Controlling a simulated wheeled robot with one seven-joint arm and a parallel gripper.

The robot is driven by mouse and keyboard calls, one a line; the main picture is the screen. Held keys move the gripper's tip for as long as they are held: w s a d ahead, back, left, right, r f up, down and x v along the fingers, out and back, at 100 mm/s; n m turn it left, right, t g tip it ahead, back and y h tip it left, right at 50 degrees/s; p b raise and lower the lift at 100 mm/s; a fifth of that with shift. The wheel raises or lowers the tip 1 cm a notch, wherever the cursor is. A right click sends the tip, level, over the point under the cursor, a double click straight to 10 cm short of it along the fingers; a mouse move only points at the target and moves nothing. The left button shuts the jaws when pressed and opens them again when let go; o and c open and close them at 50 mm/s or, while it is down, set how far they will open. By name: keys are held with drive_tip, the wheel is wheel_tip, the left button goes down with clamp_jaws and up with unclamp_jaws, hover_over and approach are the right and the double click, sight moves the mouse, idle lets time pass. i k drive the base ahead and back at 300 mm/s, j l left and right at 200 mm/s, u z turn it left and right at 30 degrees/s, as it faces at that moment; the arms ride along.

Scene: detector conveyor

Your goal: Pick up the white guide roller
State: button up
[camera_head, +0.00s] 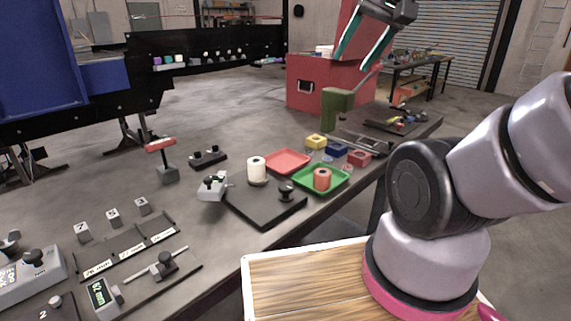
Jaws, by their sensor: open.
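The white guide roller (257,168) stands upright at the back of a dark base plate (262,210) on the grey workbench. A grey block-shaped device and a black knob on the same plate flank it. My gripper (353,60) is in the upper right part of the view, raised well above the bench. Its two teal-lined fingers are spread apart with nothing between them. It is far from the roller, higher and to its right in the picture.
A red tray (287,160) lies right of the roller. A green tray (337,187) holds an orange-red roller (322,179). Yellow, blue and red blocks sit behind. A red-handled tool (161,146) stands to the left, and a green upright part (338,108) stands farther back.

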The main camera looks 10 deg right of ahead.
sight(256, 165)
drive_tip(key=i+l+u, duration=0.1)
drive_tip(key=l, duration=0.5)
drive_tip(key=i+l+u, duration=0.1)
drive_tip(key=l, duration=0.5)
drive_tip(key=i+l+u, duration=0.15)
drive_tip(key=l, duration=0.45)
drive_tip(key=i+u, duration=0.1)
drive_tip(key=u, duration=0.35)
drive_tip(key=i+l+u, duration=0.1)
drive_tip(key=u, duration=0.3)
drive_tip(key=i+l, duration=0.2)
drive_tip(key=l, duration=0.1)
